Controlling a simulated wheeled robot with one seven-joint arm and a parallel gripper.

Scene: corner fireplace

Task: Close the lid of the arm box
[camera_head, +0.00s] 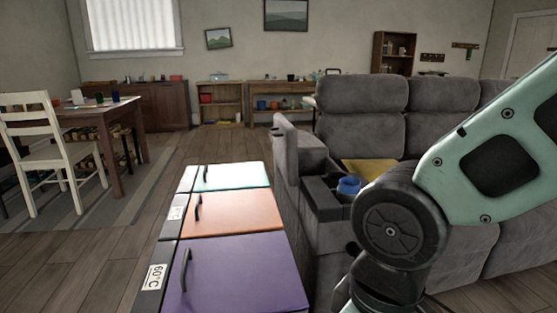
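The arm box (325,208) is built into the near left armrest of the grey sofa. Its dark interior shows, so it is open. A grey padded panel (286,148), which looks like its lid, stands raised along the left side of the box. A blue round object (349,186) sits at the right end of the box. My arm comes in from the right, and its links are in front of the sofa, to the right of the box. My gripper is outside the view.
The grey sofa (361,93) extends right, with a yellow item (370,171) on it. Purple (245,275), orange (232,214) and teal (232,176) units with handles stand left of the armrest. A white chair (45,160) and table (95,112) are farther left, beyond open floor.

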